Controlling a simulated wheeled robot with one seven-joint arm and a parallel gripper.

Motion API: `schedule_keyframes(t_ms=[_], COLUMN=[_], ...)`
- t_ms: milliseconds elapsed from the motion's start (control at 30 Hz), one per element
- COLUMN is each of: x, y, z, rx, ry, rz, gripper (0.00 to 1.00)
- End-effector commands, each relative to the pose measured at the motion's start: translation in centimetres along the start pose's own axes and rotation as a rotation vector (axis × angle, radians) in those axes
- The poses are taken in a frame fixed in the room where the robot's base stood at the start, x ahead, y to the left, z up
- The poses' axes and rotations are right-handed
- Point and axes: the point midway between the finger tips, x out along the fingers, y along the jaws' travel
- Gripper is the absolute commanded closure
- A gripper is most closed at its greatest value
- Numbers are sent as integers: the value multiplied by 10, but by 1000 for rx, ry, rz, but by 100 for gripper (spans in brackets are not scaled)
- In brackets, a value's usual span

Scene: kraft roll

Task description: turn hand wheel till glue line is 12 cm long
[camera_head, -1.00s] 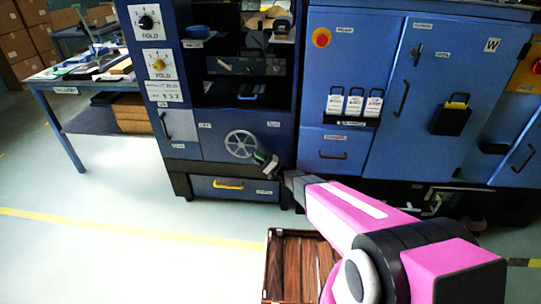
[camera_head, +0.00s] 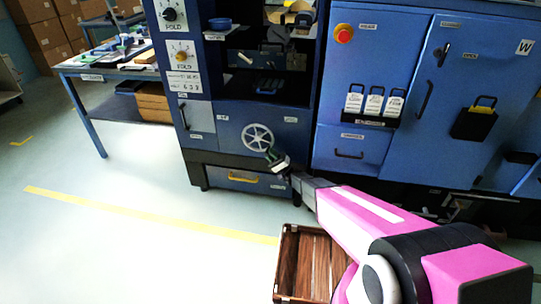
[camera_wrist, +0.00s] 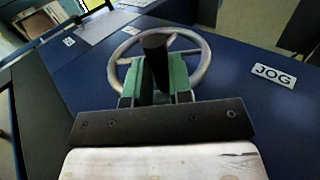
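The hand wheel (camera_head: 257,137) is a grey spoked wheel on the blue machine's lower front panel. In the wrist view its rim (camera_wrist: 206,62) and a dark upright handle (camera_wrist: 155,45) show. My gripper (camera_head: 277,160) is at the wheel's lower right in the head view. In the wrist view its green fingers (camera_wrist: 158,78) stand on both sides of the handle, with no clear gap, so it looks shut on it. The fingers hide part of the wheel. I cannot make out a glue line in either view.
Below the wheel is a drawer with a yellow handle (camera_head: 243,179). A brown wooden crate (camera_head: 284,265) stands on the floor near my arm. A side table (camera_head: 110,70) is at the left. The floor at left is clear.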

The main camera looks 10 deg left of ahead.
Motion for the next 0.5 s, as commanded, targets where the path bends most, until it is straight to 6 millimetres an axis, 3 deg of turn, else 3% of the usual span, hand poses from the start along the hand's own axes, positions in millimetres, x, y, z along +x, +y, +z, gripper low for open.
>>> schedule_keyframes(t_ms=[33, 67, 100, 367, 500], x=[2, 2, 2, 0, -10], y=[0, 0, 0, 0, 0], z=[1, 1, 1, 0, -1], rx=[1, 1, 1, 1, 0], ry=[-5, -4, -4, -2, 0], rz=[2, 2, 1, 1, 1], gripper=[67, 57, 55, 55, 55])
